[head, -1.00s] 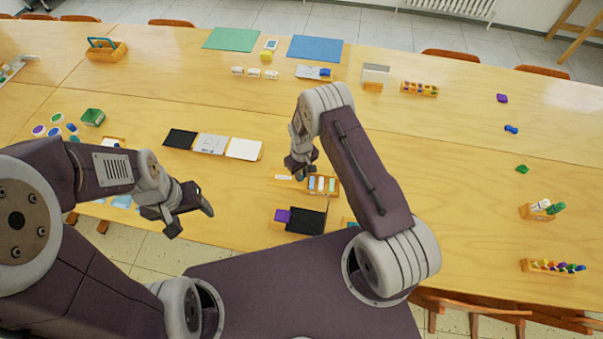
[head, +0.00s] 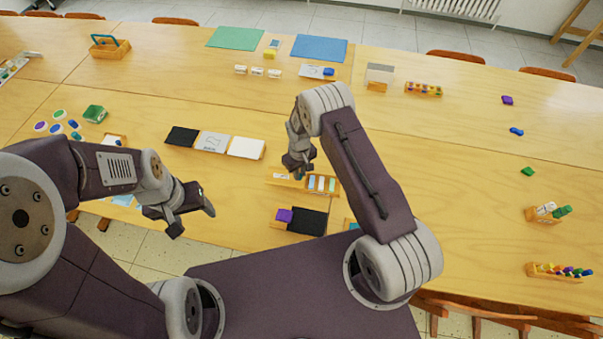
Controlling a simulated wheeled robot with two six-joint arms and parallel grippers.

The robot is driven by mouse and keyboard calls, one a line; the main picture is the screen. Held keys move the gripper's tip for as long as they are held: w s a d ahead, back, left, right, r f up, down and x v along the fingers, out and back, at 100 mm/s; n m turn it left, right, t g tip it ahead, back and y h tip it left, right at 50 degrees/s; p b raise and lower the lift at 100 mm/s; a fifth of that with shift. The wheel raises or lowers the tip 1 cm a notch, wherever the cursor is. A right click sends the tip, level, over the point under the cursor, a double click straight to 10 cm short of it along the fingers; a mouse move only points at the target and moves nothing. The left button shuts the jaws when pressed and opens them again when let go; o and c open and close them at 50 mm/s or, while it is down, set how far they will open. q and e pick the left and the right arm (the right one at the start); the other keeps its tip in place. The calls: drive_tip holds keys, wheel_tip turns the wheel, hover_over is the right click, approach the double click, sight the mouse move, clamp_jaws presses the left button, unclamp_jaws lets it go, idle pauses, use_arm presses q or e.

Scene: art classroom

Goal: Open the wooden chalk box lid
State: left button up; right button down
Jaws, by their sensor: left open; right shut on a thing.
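The wooden chalk box (head: 334,186) stands near the front edge of the table, with upright strips of coloured chalk showing in its open right part. Its wooden lid (head: 274,183), with a white label, extends to the left of the box. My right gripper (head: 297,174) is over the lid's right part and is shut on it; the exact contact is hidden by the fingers. My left gripper (head: 192,216) is open and empty, well left of the box, over the table's front edge.
Black, grey and white cards (head: 246,148) lie behind to the left.

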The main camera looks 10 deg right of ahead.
drive_tip(key=c, duration=1.3)
unclamp_jaws()
drive_tip(key=shift+d, duration=0.1)
wheel_tip(320, 180, up, 9)
drive_tip(key=b, duration=0.1)
drive_tip(key=shift+b, duration=0.3)
